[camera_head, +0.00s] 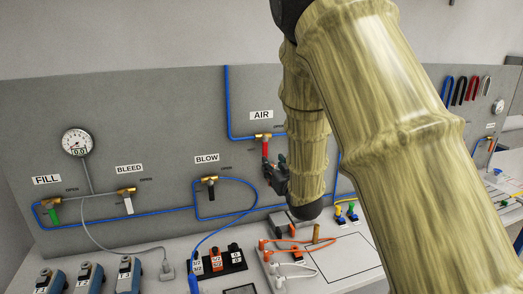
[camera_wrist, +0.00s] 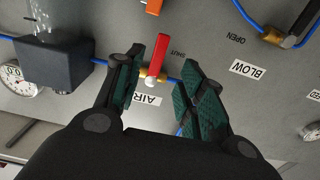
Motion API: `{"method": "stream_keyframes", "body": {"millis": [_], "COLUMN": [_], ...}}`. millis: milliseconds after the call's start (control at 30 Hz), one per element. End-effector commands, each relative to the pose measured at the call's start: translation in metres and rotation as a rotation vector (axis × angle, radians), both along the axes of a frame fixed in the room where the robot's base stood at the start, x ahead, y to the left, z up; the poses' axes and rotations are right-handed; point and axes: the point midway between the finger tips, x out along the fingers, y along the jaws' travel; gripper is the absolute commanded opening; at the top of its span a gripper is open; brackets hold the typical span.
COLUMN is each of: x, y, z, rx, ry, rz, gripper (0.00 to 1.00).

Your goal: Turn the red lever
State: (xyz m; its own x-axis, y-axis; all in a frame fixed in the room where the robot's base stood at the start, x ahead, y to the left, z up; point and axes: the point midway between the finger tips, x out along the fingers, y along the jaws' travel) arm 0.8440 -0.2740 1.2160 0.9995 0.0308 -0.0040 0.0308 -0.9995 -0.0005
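The red lever (camera_head: 265,148) hangs straight down from a brass valve (camera_head: 263,136) below the AIR label on the grey panel. In the wrist view, which is upside down, the red lever (camera_wrist: 159,52) points up beside the word SHUT. My gripper (camera_head: 274,176) is at the lower end of the lever in the head view. In the wrist view my gripper (camera_wrist: 163,70) is open, with one dark green-padded finger on each side of the lever. Gaps show between the lever and both fingers; I cannot tell how deep it lies between them.
Blue tubing (camera_head: 228,105) runs along the panel. The BLOW valve (camera_head: 209,181), the BLEED valve with a white lever (camera_head: 128,205) and the FILL valve with a green lever (camera_head: 54,214) are to the left. A gauge (camera_head: 77,141) is above them. Switches and cables crowd the bench below.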

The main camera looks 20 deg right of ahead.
Motion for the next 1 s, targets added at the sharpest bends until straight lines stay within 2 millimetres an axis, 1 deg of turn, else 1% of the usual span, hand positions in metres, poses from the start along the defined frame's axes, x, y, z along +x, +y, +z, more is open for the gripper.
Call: {"method": "stream_keyframes", "body": {"millis": [167,400,600,800,1000], "x": [0.020,0.058,0.085,0.101,0.105], "y": [0.001,0.004,0.006,0.007,0.007], "z": [0.003,0.003,0.002,0.001,0.000], "rx": [-0.001,0.000,-0.001,-0.001,0.000], "ry": [-0.001,-0.001,0.000,0.000,0.000], "rz": [0.000,0.002,0.004,0.004,0.003], "gripper": [0.39,0.39,0.39,0.39,0.39]}}
